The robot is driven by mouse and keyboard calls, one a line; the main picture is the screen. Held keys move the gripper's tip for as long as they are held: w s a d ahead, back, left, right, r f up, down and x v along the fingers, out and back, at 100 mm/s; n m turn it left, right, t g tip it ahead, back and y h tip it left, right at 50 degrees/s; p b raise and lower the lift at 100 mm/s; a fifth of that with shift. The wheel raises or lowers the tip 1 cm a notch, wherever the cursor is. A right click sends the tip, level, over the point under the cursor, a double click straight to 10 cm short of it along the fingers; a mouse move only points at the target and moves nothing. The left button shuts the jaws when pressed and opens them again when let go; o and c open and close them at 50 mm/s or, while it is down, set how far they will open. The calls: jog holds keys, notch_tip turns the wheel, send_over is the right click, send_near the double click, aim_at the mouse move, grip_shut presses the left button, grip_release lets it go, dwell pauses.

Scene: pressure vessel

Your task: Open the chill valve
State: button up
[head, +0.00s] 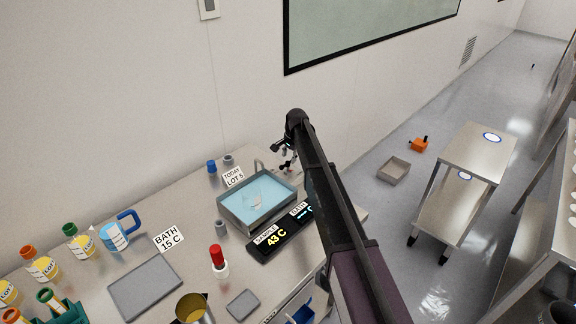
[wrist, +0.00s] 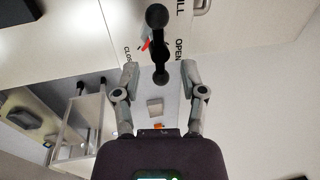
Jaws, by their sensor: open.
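The chill valve shows in the wrist view as a black bar handle (wrist: 160,45) with round knobs at both ends, in front of a pale panel. A red pointer (wrist: 146,45) sits on its left, on the side of the partly hidden "CLOSE" label (wrist: 127,55). The "OPEN" label (wrist: 179,50) is on its right. My gripper (wrist: 160,70) is open, its two fingers on either side of the handle's lower knob, with gaps on both sides. I cannot tell whether they are level in depth.
A blue-filled bath (head: 233,213) and a black display (head: 267,250) reading "SAMPLE 43 C" stand on the bench near my arm. A "BATH 15 C" card (head: 168,240), a grey mat (head: 145,287) and several labelled bottles are left. A cart (head: 470,150) stands right, on open floor.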

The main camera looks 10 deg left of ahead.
aim_at(288, 166)
jog(key=shift+w+a+f+b, duration=0.1)
jog(key=shift+f+b, duration=0.4)
jog(key=shift+f, duration=0.15)
jog(key=shift+w+a+f+b, duration=0.1)
jog(key=shift+f+b, duration=0.35)
jog(key=shift+f, duration=0.15)
jog(key=shift+c, duration=0.2)
